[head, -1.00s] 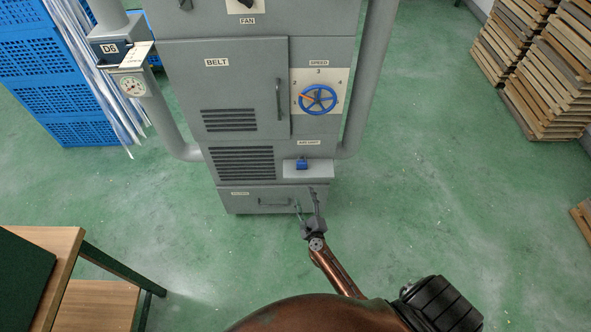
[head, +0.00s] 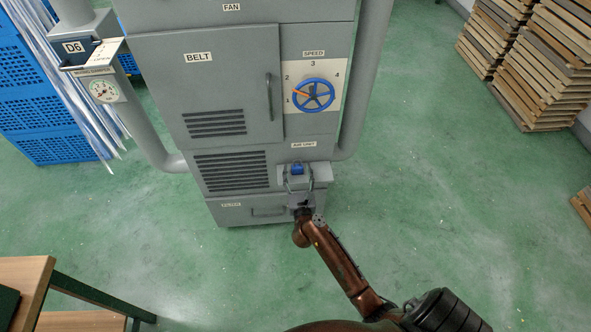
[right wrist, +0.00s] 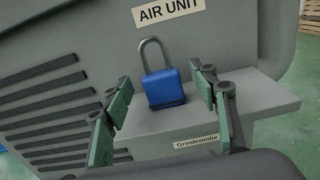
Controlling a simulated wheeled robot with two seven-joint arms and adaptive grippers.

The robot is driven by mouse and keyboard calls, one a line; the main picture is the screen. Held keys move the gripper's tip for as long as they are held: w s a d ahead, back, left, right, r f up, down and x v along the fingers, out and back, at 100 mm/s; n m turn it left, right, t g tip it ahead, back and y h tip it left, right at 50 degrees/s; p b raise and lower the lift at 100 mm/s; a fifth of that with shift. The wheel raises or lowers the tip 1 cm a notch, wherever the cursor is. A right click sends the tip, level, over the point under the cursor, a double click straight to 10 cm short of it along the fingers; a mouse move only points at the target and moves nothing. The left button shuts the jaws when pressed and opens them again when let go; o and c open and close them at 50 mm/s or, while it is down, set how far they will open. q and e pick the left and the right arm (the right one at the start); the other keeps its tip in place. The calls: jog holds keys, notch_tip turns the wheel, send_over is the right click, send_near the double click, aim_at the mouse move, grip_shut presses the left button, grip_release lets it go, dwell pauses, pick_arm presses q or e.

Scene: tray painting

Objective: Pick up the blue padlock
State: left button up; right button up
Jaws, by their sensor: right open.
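The blue padlock (right wrist: 163,88) stands upright on a small grey ledge (right wrist: 262,92) of the machine, its metal shackle up, in the right wrist view. In the head view the padlock (head: 297,169) shows just beyond the fingers of my right gripper (head: 299,186). In the right wrist view my right gripper (right wrist: 162,112) is open. One green-padded finger is on each side of the padlock, nearer to the camera, with visible gaps. My left gripper is not in view.
The grey machine (head: 232,158) has a belt door (head: 205,85), a blue handwheel (head: 313,95) above the ledge and a drawer below. Blue crates (head: 30,105) stand at left, wood stacks (head: 545,60) at right, and a wooden table (head: 25,275) at lower left.

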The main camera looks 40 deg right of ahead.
jog(key=shift+w+d, duration=0.45)
jog(key=shift+w, duration=0.15)
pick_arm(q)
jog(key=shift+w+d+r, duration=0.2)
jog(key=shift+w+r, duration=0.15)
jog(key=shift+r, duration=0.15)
pick_arm(e)
jog(key=shift+c, duration=0.2)
jog(key=c, duration=1.3)
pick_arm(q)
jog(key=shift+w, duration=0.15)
pick_arm(e)
jog(key=shift+r, duration=0.2)
